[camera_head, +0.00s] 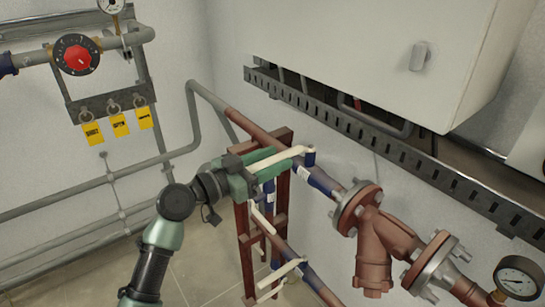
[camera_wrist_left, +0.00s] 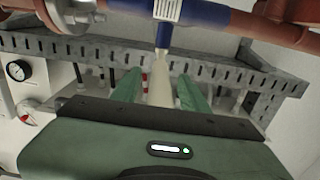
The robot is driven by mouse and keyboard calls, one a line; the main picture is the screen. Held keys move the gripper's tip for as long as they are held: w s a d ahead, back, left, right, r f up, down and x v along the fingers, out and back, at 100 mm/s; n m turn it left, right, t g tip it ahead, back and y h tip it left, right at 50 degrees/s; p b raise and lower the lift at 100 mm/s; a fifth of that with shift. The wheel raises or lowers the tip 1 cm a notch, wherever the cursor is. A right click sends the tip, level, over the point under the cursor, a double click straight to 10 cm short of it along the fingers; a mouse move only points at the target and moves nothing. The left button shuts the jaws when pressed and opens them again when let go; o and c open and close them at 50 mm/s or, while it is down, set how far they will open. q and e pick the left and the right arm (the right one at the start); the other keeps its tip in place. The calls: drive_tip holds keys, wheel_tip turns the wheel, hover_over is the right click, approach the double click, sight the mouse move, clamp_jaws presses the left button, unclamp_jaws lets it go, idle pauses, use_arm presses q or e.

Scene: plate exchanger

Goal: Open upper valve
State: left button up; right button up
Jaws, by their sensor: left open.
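The upper valve has a long cream handle (camera_head: 294,153) on a blue stem, on the red-brown pipe with a blue valve body (camera_head: 322,181). The handle lies roughly along the wall, pointing left from its stem. My left gripper (camera_head: 268,163) has green fingers, open, one on each side of the handle's free part. In the left wrist view the cream handle (camera_wrist_left: 161,90) runs between the two fingers (camera_wrist_left: 158,97), with a gap visible beside it. The blue stem (camera_wrist_left: 163,36) stands beyond the fingertips. My right gripper is not in view.
Lower valves with cream handles (camera_head: 280,275) sit below on a red-brown frame (camera_head: 244,240). A flanged red strainer (camera_head: 374,255) and gauge (camera_head: 519,278) are to the right. A slotted metal rail (camera_head: 390,150) runs under the white cabinet (camera_head: 370,50).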

use_arm(q)
clamp_jaws()
idle(1.4)
